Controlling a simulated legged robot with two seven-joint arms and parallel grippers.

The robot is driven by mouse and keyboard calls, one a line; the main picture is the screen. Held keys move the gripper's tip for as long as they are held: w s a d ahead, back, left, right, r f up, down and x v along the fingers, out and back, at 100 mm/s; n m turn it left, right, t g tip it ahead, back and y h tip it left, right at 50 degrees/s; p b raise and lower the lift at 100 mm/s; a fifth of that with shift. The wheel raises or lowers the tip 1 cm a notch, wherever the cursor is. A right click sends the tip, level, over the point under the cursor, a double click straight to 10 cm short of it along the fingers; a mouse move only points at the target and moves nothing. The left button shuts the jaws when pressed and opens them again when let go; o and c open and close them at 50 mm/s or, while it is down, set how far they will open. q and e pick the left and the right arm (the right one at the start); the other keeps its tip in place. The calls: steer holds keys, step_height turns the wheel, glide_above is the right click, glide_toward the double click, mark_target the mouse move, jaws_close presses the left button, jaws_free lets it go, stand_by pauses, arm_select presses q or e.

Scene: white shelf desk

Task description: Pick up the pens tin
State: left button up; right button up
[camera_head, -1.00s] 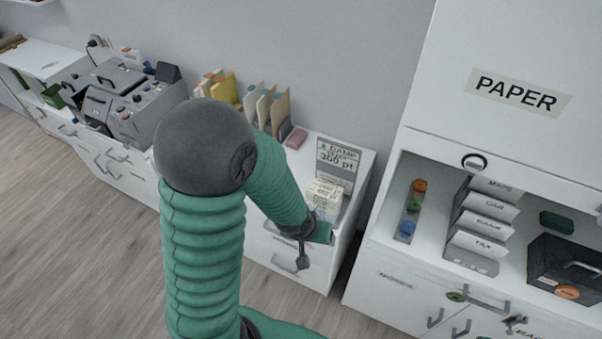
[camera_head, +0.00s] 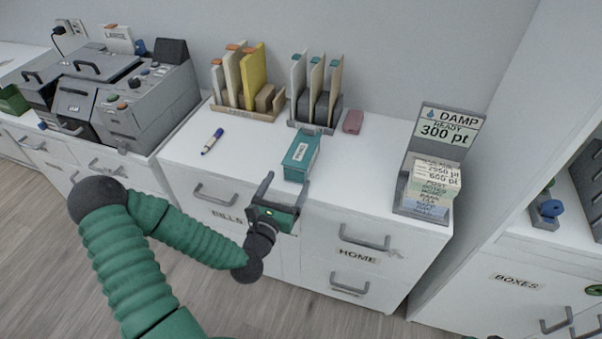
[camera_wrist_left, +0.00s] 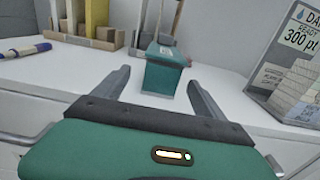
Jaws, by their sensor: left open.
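The pens tin (camera_head: 301,155) is a small green box with a white label on top. It lies near the front edge of the white desk top, above the drawers. My left gripper (camera_head: 285,184) is open just in front of the tin, at the desk's front edge. In the left wrist view the tin (camera_wrist_left: 164,69) stands beyond and between the two spread fingers (camera_wrist_left: 157,88), apart from both. My right gripper is not in view.
A blue marker (camera_head: 212,141) lies left of the tin. Folder racks (camera_head: 316,127) and a pink block (camera_head: 353,121) stand behind it. A DAMP card stand (camera_head: 421,208) is at the right. A grey machine (camera_head: 137,108) is at the left. The desk around the tin is clear.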

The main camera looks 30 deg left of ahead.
mark_target(294, 172)
arm_select(q)
steer(key=x, duration=0.3)
steer(key=shift+w+d+r, duration=0.2)
steer(key=shift+w+d, duration=0.05)
steer(key=shift+w, duration=0.05)
steer(key=x, duration=0.2)
steer(key=b+x, duration=0.1)
steer(key=x, duration=0.3)
steer(key=shift+s+a, duration=0.1)
steer(key=shift+a, duration=0.15)
steer(key=shift+d, duration=0.1)
steer(key=shift+d+r, duration=0.15)
steer(key=shift+c, duration=0.4)
steer(key=c, duration=1)
jaws_close()
